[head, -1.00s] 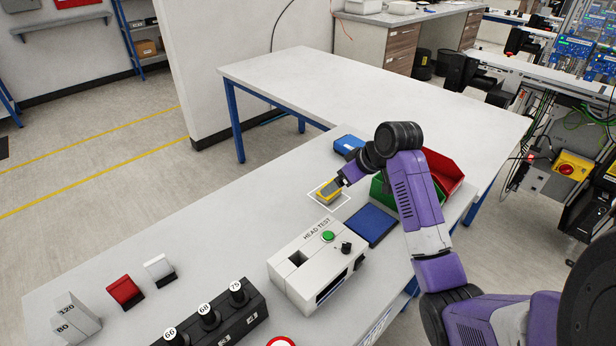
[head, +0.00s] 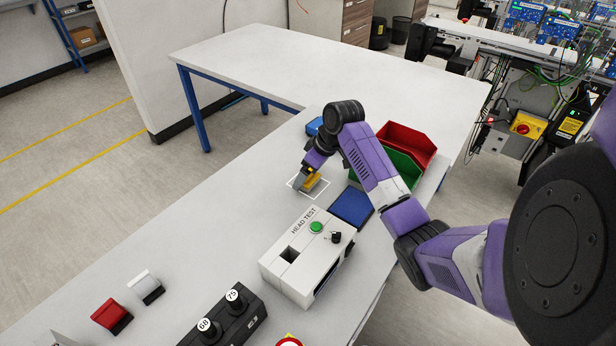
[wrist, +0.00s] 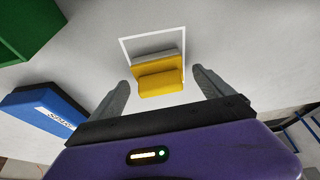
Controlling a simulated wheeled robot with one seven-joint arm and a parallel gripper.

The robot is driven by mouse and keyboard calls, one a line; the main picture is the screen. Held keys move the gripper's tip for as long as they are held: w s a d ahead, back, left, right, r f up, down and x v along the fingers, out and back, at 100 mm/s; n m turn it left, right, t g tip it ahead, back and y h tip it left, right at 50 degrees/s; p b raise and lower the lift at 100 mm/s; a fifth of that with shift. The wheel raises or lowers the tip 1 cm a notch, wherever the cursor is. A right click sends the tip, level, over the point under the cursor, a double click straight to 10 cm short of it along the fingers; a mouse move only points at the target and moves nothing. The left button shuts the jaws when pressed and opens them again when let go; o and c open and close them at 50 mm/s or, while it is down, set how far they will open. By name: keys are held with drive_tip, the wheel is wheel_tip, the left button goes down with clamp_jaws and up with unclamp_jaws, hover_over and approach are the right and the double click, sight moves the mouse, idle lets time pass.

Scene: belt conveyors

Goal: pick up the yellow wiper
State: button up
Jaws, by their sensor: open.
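The yellow wiper (wrist: 160,78) has a grey strip along its far side and lies in a white outlined square on the table. In the wrist view it sits ahead of and between the two fingers of my gripper (wrist: 160,92), which is open and empty. In the head view the wiper (head: 312,181) is partly hidden by my gripper (head: 302,186), which points down close over it. I cannot tell whether a finger touches it.
A blue box (wrist: 45,110) lies left of my gripper in the wrist view. Red (head: 405,143) and green (head: 400,167) bins, a blue pad (head: 351,206) and a white head test box (head: 300,262) stand nearby. The table left of the square is clear.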

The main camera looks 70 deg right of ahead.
drive_tip(key=shift+w+f, duration=0.1)
drive_tip(key=shift+f, duration=0.2)
drive_tip(key=c, duration=1.4)
drive_tip(key=shift+c, duration=0.2)
wheel_tip(320, 180, up, 20)
